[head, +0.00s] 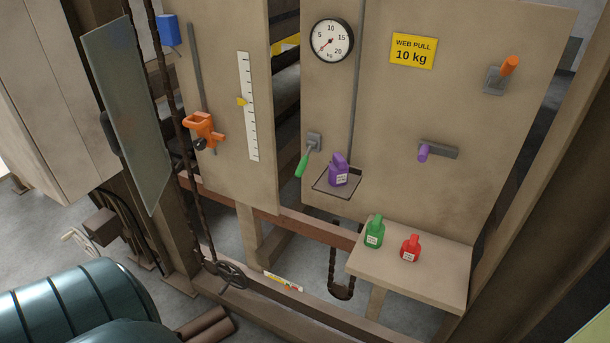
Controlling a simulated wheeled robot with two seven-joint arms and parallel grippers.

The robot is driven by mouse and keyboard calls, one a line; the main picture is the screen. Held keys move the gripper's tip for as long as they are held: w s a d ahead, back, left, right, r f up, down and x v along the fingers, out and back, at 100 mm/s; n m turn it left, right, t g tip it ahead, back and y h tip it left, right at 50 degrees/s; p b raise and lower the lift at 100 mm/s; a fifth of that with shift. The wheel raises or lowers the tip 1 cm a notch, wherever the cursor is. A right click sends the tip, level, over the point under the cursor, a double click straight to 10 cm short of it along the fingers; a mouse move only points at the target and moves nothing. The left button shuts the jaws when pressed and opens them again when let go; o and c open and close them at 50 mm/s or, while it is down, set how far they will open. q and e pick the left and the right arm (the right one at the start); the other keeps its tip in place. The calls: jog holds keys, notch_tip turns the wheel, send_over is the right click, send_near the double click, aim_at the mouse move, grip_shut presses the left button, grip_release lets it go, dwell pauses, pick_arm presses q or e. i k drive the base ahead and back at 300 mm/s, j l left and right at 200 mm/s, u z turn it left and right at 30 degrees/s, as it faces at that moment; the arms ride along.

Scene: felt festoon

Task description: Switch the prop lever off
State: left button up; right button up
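Several handles show on the upright boards, and none carries a readable label naming it the prop lever. A green-handled lever (303,163) hangs down and to the left from a grey plate beside the gauge rod. An orange-handled lever (509,66) points up and to the right from a grey plate at the upper right. A purple knob (423,153) sits at the left end of a grey horizontal bar. An orange clamp-like piece (204,128) sits on a grey rod on the left board. Neither of my grippers is in view.
A small wooden shelf (440,277) holds a green bottle (374,233) and a red bottle (410,248). A purple bottle (338,172) stands on a small hanging tray. A round gauge (331,40) and a yellow "WEB PULL 10 kg" sign (413,50) are above. Teal rolls (80,310) fill the lower left.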

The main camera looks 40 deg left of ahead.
aim_at(310, 144)
jog(key=k+j+z, duration=0.15)
jog(key=j, duration=0.5)
jog(key=j+z, duration=0.1)
jog(key=j, duration=0.55)
jog(key=k+j+z, duration=0.15)
jog(key=j, duration=0.5)
jog(key=k+j+z, duration=0.15)
jog(key=j, duration=0.45)
jog(key=k+j+z, duration=0.1)
jog(key=k+j, duration=0.2)
jog(key=j, duration=0.3)
jog(key=k+j+z, duration=0.15)
jog(key=j, duration=0.45)
jog(key=k+j+z, duration=0.1)
jog(key=k+j, duration=0.25)
jog(key=j, duration=0.2)
jog(key=k+j+z, duration=0.15)
jog(key=k+j, duration=0.15)
jog(key=j, duration=0.2)
